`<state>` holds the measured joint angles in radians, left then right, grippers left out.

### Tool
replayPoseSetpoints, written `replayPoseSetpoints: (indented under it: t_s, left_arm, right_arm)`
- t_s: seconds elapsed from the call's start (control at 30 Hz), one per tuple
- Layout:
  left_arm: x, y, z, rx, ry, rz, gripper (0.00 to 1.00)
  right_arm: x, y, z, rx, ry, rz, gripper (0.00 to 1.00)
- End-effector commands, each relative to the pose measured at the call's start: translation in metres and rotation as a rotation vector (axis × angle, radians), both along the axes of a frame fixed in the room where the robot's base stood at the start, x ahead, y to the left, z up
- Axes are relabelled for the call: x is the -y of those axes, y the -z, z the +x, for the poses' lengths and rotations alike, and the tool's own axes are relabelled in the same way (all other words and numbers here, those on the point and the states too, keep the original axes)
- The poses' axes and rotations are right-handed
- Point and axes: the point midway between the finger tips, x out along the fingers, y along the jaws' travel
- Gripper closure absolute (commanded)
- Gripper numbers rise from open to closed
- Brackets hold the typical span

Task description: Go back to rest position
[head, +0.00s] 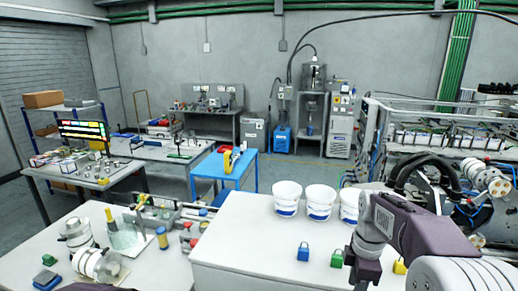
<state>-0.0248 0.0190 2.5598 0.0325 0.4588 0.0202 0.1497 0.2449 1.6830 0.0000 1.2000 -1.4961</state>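My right arm comes in from the lower right, over the white table. My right gripper (362,271) is a dark block at its end, pointing down near the table's front edge. Its fingertips do not show clearly, and I see nothing held in it. On the left, pale round joints of my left arm (97,264) stand over the left table. I cannot make out the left gripper's fingers. Near the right gripper are a blue padlock (303,252), a green padlock (337,258) and a partly hidden yellow one (400,267).
White buckets (320,202) stand at the back of the white table (240,250). Small parts and fixtures crowd the left table (175,262). A blue cart (207,167) stands beyond. Machinery (440,135) lies behind my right arm. The white table's front left is clear.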

Motion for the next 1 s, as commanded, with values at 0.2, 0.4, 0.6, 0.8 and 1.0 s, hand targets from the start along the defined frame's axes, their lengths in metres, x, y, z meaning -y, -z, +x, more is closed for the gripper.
replayPoseSetpoints:
  t_s: [0.2,0.4,0.6,0.8,1.0]
  left_arm:
    - [0.0,0.037,0.0,0.0,0.0,0.0,0.64]
    - [0.0,0.067,0.0,0.0,0.0,0.0,0.64]
    - [0.0,0.086,0.0,0.0,0.0,0.0,0.64]
    - [0.0,0.082,0.0,0.0,0.0,0.0,0.64]
    - [0.0,0.082,0.0,0.0,0.0,0.0,0.64]
  right_arm:
    - [-0.026,0.054,-0.034,-0.048,-0.032,0.009,0.59]
    - [-0.049,0.119,-0.075,-0.061,0.174,0.012,0.59]
    - [-0.062,0.185,-0.123,-0.035,0.666,0.018,0.59]
    - [-0.062,0.205,-0.13,0.04,1.219,0.073,0.59]
    - [-0.062,0.203,-0.121,0.066,1.371,0.103,0.56]
